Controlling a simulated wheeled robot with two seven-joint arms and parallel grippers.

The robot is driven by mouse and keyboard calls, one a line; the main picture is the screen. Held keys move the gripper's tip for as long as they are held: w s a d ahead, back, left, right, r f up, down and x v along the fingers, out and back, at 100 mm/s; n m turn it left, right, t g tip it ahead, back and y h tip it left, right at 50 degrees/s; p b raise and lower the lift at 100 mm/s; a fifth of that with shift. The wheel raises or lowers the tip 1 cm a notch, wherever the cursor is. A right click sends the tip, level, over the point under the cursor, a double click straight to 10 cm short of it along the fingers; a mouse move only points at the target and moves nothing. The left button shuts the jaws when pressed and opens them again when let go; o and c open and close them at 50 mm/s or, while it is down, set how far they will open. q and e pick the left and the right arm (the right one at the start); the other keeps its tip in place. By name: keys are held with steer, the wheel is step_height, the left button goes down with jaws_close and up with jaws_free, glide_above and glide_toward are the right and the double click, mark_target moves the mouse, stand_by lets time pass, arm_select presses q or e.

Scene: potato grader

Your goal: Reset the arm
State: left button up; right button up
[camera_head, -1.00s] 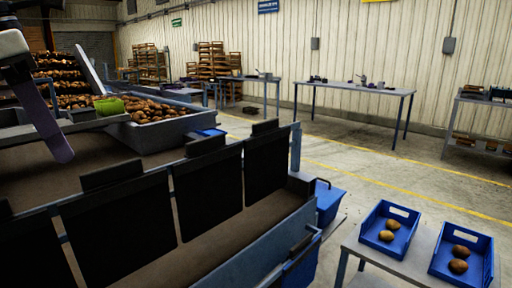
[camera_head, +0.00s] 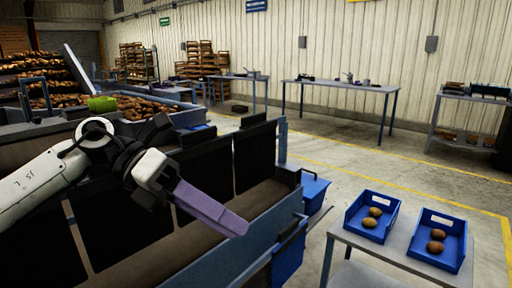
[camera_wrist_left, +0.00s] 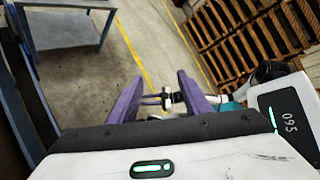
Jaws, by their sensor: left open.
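My left arm (camera_head: 60,175) comes in from the left in the head view, over the grader's black panels. Its gripper (camera_head: 240,228) has purple fingers that point right and down, above the grader's side channel. In the left wrist view the two purple fingers (camera_wrist_left: 157,95) stand apart with nothing held between them. Floor and a white part of a robot show beyond them. My right gripper is not seen in the head view.
The grader's black panels (camera_head: 205,175) stand below and behind my left arm. Two blue trays (camera_head: 355,232) (camera_head: 422,258) with potatoes sit on a grey table (camera_head: 345,238) at right. A blue bin (camera_head: 313,190) stands beside the grader. Open floor lies beyond.

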arm_select(q)
steer(key=s+d+f+n+h, duration=0.1)
steer(key=d+f+n+h, duration=0.1)
steer(key=d+n+h, duration=0.45)
steer(key=w+a+f+n+t+y, duration=0.2)
steer(key=a+f+n+t+y, duration=0.1)
steer(key=f+n+t, duration=0.8)
steer(key=w+a+f+n+t+y, duration=0.2)
steer(key=a+f+n+t+y, duration=0.4)
steer(key=n, duration=0.9)
steer(key=s+a+f+n+g+y, duration=0.15)
steer(key=s+f+n, duration=0.25)
steer(key=f, duration=0.4)
steer(key=s+a+f+n+y, duration=0.3)
steer(key=f, duration=0.6)
steer(key=s+a+f+n+g+y, duration=0.1)
steer(key=s+a+f+n+g, duration=0.1)
steer(key=s+f, duration=0.4)
steer(key=s+a+f+n+g+y, duration=0.1)
steer(key=s+a+f+n+g, duration=0.1)
steer(key=s+f, duration=0.4)
steer(key=s+g, duration=0.1)
steer(key=s, duration=0.2)
steer(key=shift+s+a, duration=0.15)
steer(key=shift+a, duration=0.2)
steer(key=shift+n, duration=0.25)
